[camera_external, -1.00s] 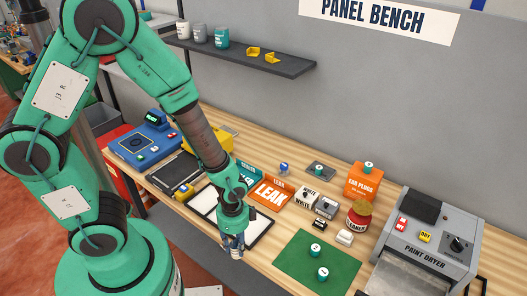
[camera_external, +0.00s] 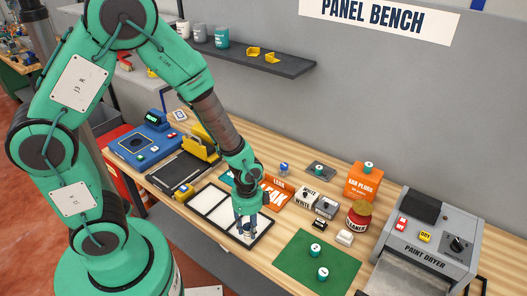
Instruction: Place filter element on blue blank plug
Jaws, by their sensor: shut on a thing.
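My gripper (camera_external: 246,230) is low over the right part of a black-framed tray with white panels (camera_external: 208,200). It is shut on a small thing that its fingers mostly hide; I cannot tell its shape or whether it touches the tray. No filter element can be made out clearly. A small blue-and-white piece (camera_external: 284,168) stands behind the orange LEAK sign (camera_external: 274,193); I cannot tell whether it is the blue blank plug.
A green mat (camera_external: 300,262) with two small green-and-white pieces lies to the right, before the grey paint dryer (camera_external: 425,235). Small blocks, a red-lidded jar (camera_external: 358,216) and an orange ear plugs box (camera_external: 364,182) stand behind. A blue device (camera_external: 143,147) is at left.

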